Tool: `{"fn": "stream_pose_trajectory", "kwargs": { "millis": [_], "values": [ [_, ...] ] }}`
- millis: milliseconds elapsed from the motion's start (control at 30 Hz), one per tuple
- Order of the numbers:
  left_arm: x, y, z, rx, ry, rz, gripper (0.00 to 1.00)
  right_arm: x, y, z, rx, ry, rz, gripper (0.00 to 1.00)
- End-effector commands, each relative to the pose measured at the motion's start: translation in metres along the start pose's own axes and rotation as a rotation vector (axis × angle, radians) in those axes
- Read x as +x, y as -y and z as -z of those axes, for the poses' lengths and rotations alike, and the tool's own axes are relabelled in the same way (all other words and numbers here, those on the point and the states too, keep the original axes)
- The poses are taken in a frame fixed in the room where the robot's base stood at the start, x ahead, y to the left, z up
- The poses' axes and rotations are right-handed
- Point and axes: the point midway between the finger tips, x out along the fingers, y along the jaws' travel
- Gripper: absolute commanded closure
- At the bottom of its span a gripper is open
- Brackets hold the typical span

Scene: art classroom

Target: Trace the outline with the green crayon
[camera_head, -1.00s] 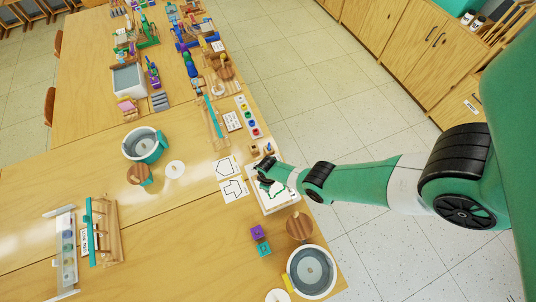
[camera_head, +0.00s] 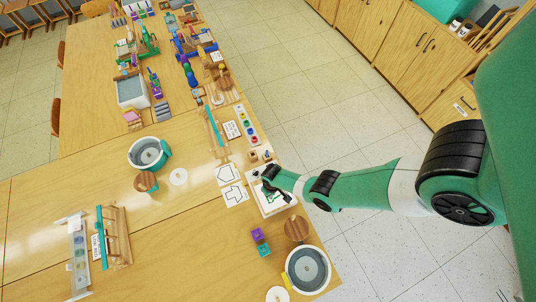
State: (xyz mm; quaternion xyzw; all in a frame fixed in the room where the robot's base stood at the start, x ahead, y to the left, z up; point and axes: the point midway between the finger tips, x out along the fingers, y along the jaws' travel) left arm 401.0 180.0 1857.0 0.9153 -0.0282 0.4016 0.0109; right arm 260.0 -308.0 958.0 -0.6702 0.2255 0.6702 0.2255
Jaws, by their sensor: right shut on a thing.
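My right gripper (camera_head: 268,174) is over the white drawing board (camera_head: 284,207) near the table's right edge. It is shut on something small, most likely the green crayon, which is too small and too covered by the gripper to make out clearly. Dark green line work (camera_head: 268,198) shows on the board beside the gripper. Two white sheets with black outlines lie just left of the board, an upper sheet (camera_head: 226,173) and a lower sheet (camera_head: 234,195). My left gripper is not in view.
Purple and teal blocks (camera_head: 260,242), a round wooden piece (camera_head: 297,228) and a grey tub (camera_head: 307,270) stand below the board. A second tub (camera_head: 149,153) stands left. Bare tabletop (camera_head: 180,235) lies between.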

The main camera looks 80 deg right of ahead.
Motion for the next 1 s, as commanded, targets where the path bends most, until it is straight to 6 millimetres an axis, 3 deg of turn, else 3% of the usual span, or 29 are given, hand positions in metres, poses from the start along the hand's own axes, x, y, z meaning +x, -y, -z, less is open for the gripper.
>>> {"fn": "stream_pose_trajectory", "kwargs": {
  "millis": [267,633,1000],
  "values": [
    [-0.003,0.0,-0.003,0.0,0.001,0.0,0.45,0.005,0.0,-0.003,0.046,0.0,0.0,1.0],
    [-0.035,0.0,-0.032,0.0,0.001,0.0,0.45,0.048,0.0,-0.002,0.045,0.0,0.0,1.0],
    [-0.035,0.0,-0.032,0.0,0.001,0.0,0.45,0.048,0.0,-0.003,0.044,0.0,0.0,1.0]
  ]
}}
